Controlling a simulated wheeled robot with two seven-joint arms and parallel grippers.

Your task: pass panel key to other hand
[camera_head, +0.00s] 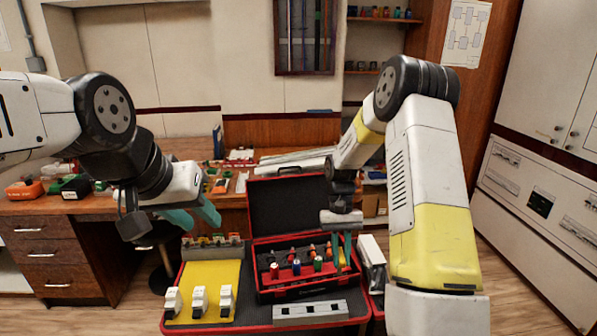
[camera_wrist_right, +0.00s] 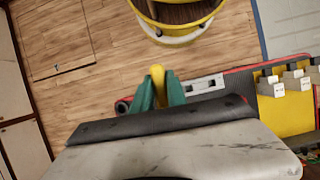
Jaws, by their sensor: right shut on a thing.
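My right gripper (camera_head: 342,248) points down over the right side of the open tool case. In the right wrist view its green fingers (camera_wrist_right: 160,94) are shut on a yellow piece, which I take to be the panel key (camera_wrist_right: 158,73); its rounded end sticks out past the fingertips. In the head view only a little yellow shows by these fingers, so most of the key is hidden. My left gripper (camera_head: 197,216) is at the left, above the yellow panel, with its green fingers apart and nothing seen between them. The two grippers are well apart.
The black and red case (camera_head: 290,293) has its lid up and holds several coloured pieces. A yellow panel (camera_head: 208,275) with white breakers (camera_head: 199,301) lies left of it. A grey slotted block (camera_head: 311,312) is in front. Space between the grippers is open above the case.

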